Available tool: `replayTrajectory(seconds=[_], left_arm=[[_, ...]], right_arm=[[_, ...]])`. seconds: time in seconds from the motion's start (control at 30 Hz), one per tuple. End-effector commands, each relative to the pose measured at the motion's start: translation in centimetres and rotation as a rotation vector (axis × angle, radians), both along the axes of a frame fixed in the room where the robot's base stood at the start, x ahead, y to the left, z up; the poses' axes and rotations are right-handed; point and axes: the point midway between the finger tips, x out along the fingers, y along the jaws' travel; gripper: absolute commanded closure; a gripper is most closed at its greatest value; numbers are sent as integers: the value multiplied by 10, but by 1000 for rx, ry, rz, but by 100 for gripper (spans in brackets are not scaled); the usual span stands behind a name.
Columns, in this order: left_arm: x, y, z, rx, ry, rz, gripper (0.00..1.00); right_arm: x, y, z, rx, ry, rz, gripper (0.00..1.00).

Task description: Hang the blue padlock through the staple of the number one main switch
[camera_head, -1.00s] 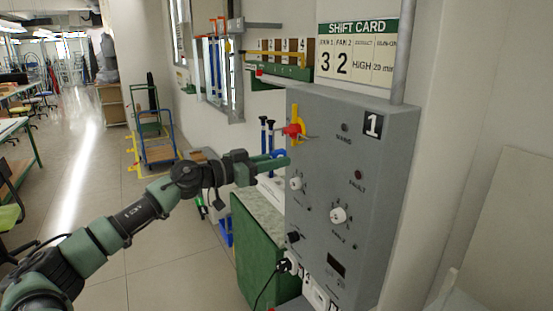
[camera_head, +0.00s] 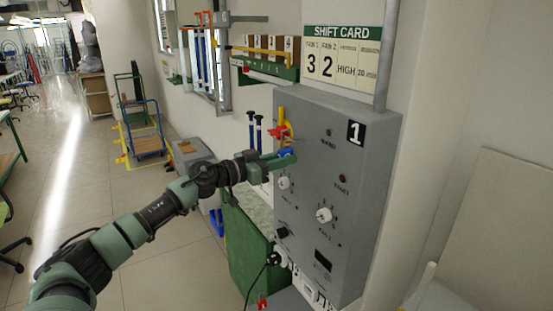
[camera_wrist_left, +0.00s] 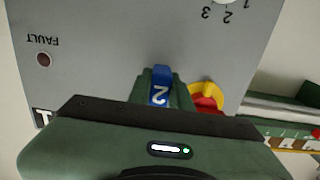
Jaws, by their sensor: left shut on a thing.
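The number one cabinet (camera_head: 340,190) is a grey box with a "1" plate. Its main switch (camera_head: 280,131) is a red handle on a yellow part at the upper left of the front; it also shows in the left wrist view (camera_wrist_left: 206,96). My left gripper (camera_head: 284,158) is just below the switch, close to the cabinet face. It is shut on the blue padlock (camera_wrist_left: 160,93), whose body carries a white figure and sits between the green fingers. A bit of blue shows at the fingertips in the head view. The shackle and staple cannot be made out. My right gripper is out of view.
White knobs (camera_head: 324,215) and a fault lamp (camera_head: 342,179) are on the cabinet front. A shelf (camera_head: 265,71) and a shift card (camera_head: 341,56) are above. Open floor lies to the left.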

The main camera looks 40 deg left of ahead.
Motion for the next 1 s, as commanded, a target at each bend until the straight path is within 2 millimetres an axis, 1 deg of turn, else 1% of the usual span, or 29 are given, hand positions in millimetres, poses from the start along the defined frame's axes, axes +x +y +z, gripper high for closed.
replayTrajectory(seconds=[0.23,0.3,0.5,0.93,0.97,1.0], left_arm=[[19,-7,2,-1,-3,1,100],[17,-7,-8,-1,0,1,100],[17,-7,-17,0,-1,1,100],[17,-6,-19,-1,-1,2,100],[17,-6,-19,-1,-1,1,72],[17,-6,-19,-1,-1,1,61]], right_arm=[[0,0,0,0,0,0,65],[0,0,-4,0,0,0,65],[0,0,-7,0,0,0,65],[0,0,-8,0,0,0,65],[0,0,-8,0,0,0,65],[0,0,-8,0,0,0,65]])
